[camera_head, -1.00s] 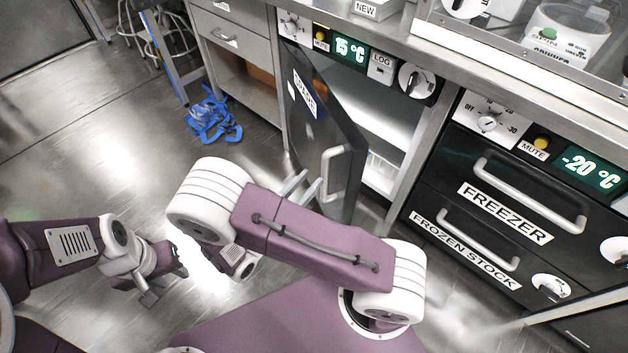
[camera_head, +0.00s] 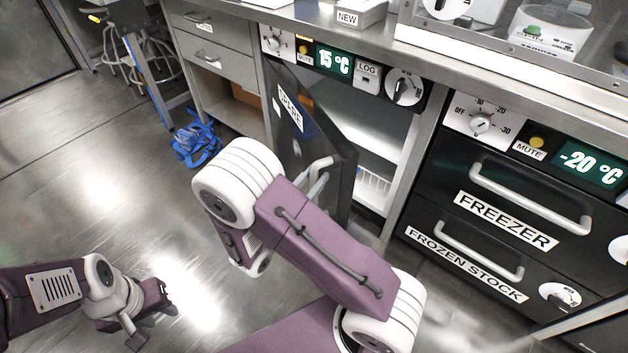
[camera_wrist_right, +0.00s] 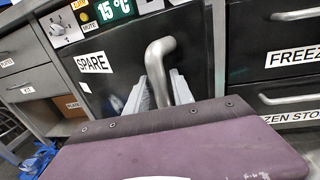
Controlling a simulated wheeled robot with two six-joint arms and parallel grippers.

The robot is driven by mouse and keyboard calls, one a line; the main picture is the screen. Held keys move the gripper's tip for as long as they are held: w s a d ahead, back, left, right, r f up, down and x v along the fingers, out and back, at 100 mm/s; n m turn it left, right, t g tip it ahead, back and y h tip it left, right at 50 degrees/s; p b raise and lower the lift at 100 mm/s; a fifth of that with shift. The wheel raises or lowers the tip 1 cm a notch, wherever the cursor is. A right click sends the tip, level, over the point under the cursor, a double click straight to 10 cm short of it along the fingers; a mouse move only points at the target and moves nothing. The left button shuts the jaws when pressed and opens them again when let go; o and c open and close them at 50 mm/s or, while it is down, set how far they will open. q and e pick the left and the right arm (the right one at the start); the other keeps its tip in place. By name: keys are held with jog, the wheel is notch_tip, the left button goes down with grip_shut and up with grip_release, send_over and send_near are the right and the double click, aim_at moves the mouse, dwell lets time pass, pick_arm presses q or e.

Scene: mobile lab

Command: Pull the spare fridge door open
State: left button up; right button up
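The spare fridge door (camera_head: 328,146) is dark, carries a "SPARE" label and stands partly open, swung out from its left side. A lit white interior (camera_head: 375,130) shows past its right edge. The door's grey bar handle (camera_head: 322,162) is near that edge. My right gripper (camera_head: 316,188) is at the handle. In the right wrist view its two pale fingers (camera_wrist_right: 160,92) sit on either side of the handle (camera_wrist_right: 158,55), close against it. My left gripper (camera_head: 150,318) hangs empty over the floor at the lower left; its finger gap is unclear.
The freezer drawers (camera_head: 490,215) stand to the right of the fridge opening. Grey drawers (camera_head: 215,55) stand to its left. A blue tangle (camera_head: 197,142) lies on the floor by a table leg. The floor (camera_head: 90,190) at left is clear.

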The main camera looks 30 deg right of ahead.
grip_shut()
dwell(1.4)
